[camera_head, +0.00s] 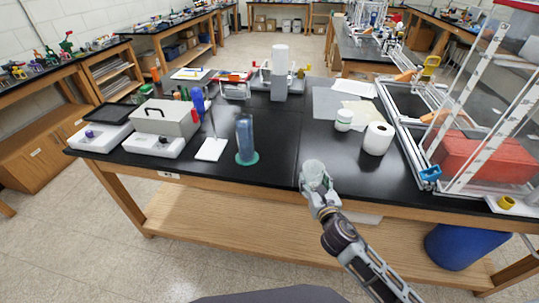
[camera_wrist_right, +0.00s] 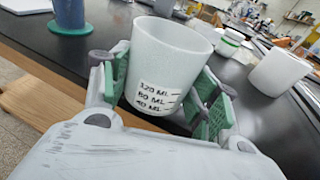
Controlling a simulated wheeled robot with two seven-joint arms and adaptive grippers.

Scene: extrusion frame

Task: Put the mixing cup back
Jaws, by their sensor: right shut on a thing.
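The mixing cup (camera_wrist_right: 168,62) is translucent white with black ML marks on its side. It also shows in the head view (camera_head: 313,170), near the front edge of the black bench. My right gripper (camera_head: 317,187) is shut on the cup, with a green-padded finger on either side of it in the right wrist view (camera_wrist_right: 165,100). The cup looks roughly upright and empty as far as I can see. I cannot tell whether its base touches the bench. My left gripper is not in view.
On the black bench (camera_head: 270,190), a blue cylinder on a green base (camera_head: 245,140) stands left of the cup. A white roll (camera_head: 377,139) and a small white jar (camera_head: 343,120) stand to the right. A clear-walled frame with a red block (camera_head: 480,160) fills the right end.

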